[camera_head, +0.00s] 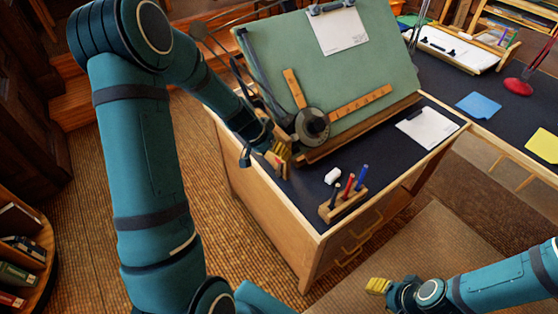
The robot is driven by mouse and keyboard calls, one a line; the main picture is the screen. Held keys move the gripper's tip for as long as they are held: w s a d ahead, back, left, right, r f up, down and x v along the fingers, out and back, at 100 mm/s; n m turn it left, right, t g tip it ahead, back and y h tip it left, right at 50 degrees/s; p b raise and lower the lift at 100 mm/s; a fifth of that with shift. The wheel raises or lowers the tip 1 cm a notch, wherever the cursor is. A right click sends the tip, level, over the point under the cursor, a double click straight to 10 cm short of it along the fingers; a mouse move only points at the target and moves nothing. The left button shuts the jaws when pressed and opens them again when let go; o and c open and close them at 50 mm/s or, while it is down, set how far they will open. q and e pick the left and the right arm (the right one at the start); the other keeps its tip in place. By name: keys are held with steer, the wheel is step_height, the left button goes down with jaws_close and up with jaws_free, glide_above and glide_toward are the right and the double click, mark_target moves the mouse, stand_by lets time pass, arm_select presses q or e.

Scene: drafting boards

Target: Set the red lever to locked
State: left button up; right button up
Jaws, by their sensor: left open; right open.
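A tilted green drafting board (345,75) stands on a wooden desk with a dark top. A round dark drafting head (312,125) with two orange-brown rulers (360,104) lies at the board's lower left. My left gripper (280,160) has yellow fingers and is open at the board's lower left corner, just left of and below the round head. My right gripper (376,286) is open and empty over the floor in front of the desk.
A wooden pen holder (341,204) with red and blue pens and a white eraser (333,176) stand on the desk's near part. A second desk holds blue paper (478,105) and a red lamp base (519,87).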

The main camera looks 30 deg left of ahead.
mark_target(279, 165)
arm_select(q)
steer(key=shift+x, duration=2.05)
steer(key=shift+o, duration=0.3)
